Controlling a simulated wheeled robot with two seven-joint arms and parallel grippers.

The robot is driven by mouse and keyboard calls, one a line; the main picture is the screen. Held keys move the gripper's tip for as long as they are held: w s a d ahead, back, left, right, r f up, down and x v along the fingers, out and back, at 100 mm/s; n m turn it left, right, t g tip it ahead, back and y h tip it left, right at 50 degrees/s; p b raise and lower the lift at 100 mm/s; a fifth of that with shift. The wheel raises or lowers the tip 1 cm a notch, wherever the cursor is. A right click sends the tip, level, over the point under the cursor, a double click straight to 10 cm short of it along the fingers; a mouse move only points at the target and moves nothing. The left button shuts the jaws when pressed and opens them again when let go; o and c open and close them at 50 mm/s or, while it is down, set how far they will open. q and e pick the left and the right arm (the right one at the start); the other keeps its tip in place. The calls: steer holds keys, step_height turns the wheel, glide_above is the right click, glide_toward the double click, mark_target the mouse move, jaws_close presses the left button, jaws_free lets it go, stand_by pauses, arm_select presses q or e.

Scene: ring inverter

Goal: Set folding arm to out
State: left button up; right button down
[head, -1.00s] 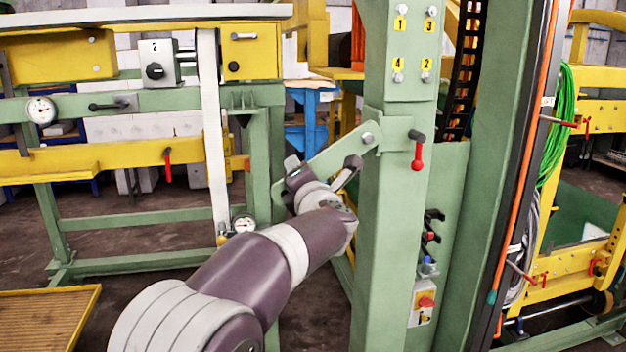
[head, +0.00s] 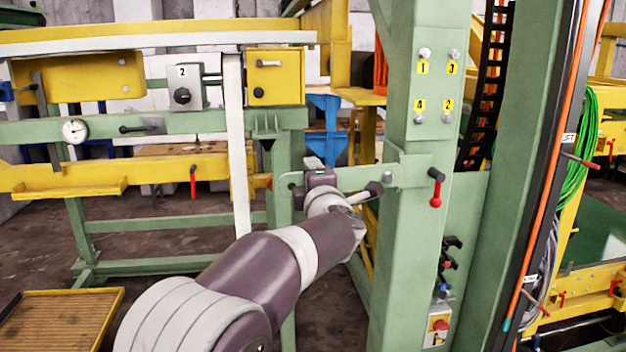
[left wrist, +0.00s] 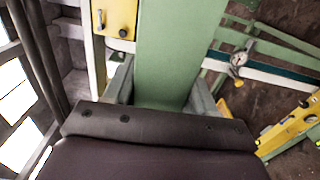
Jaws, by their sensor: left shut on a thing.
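The folding arm (head: 352,178) is a green flat bar joined to the tall green post (head: 410,250) near a bolt. In the head view it points left from the post and is about level. My left gripper (head: 343,184) is shut on the bar, toward its outer end. In the left wrist view the green bar (left wrist: 178,50) runs between the two fingers of my left gripper (left wrist: 162,92). My gripper body hides the near part of the bar there. A red-knobbed handle (head: 436,190) hangs down on the post beside the joint. My right gripper is in neither view.
Behind at the left stands a green and yellow frame with a gauge (head: 74,131) and a switch box marked 2 (head: 184,86). A slatted yellow platform (head: 60,318) lies at lower left. Black control parts and a red-buttoned box (head: 438,326) sit low on the post.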

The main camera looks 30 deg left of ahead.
arm_select(q)
steer(key=shift+r, duration=0.15)
steer(key=o, duration=1.1)
steer(key=shift+o, duration=0.2)
steer(key=b+v, duration=0.5)
steer(key=v, duration=0.7)
steer(key=shift+s+d, duration=0.15)
steer(key=shift+s, duration=0.05)
steer(key=shift+s+d, duration=0.1)
